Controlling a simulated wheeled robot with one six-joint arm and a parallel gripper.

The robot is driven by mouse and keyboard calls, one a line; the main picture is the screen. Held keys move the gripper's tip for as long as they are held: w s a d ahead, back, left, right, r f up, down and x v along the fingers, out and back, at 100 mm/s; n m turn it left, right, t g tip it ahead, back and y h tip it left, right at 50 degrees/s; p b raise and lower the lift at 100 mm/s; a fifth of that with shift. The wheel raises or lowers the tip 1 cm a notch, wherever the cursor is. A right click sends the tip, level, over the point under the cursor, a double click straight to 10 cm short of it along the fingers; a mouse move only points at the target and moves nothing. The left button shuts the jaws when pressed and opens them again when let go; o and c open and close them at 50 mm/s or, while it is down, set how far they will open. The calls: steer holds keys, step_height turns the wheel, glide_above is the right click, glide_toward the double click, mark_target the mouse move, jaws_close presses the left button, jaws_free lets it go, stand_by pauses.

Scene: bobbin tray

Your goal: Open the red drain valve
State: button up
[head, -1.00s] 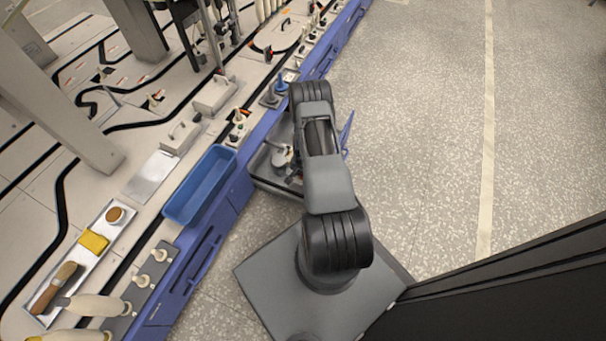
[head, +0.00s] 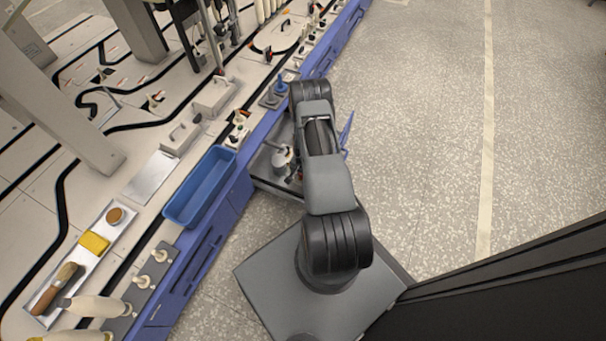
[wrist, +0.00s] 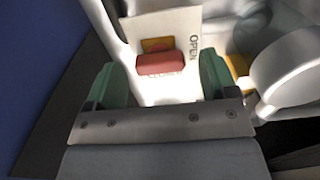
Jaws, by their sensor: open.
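In the wrist view, the red drain valve handle (wrist: 167,63) lies crosswise in front of a white plate (wrist: 180,25) lettered "OPEN" on its right side. More lettering below the handle is partly covered. My gripper (wrist: 166,82) is open, with one green finger to the left of the handle and one to the right. The handle sits between and slightly beyond the fingertips; I cannot tell whether either finger touches it. In the head view my arm hides the valve and most of the gripper.
A pale rounded pipe or vessel (wrist: 290,75) is close on the right in the wrist view, and a blue panel (wrist: 40,60) is on the left. In the head view, a grey open drawer (head: 262,172) extends under my arm, and a blue bin (head: 200,186) stands on the bench.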

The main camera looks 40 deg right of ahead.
step_height(320, 180, up, 13)
steer(key=p, duration=0.4)
steer(key=shift+p, duration=0.3)
steer(key=w+a+r+n+t+p, duration=0.1)
steer(key=a+r+n+p, duration=0.3)
steer(key=r, duration=0.9)
steer(key=w+a+r+m+p, duration=0.15)
steer(key=r+p, duration=0.45)
steer(key=r, duration=0.6)
steer(key=a+r+n+t+p, duration=0.1)
steer(key=a+r+n+p, duration=0.25)
steer(key=r, duration=0.95)
steer(key=s+a+r+n+p, duration=0.2)
steer(key=s+a+r+p, duration=0.2)
steer(key=r, duration=0.6)
steer(key=s+a+r+n+t+p, duration=0.1)
steer(key=s+a+r+n+p, duration=0.1)
steer(key=s+a+r+p, duration=0.2)
steer(key=s+a+r+n+p, duration=0.2)
steer(key=s+a+r+p, duration=0.2)
steer(key=r, duration=1.4)
steer(key=s+p, duration=0.2)
steer(key=p, duration=0.2)
steer(key=shift+s+t, duration=0.3)
steer(key=shift+s, duration=0.05)
steer(key=shift+a, duration=0.1)
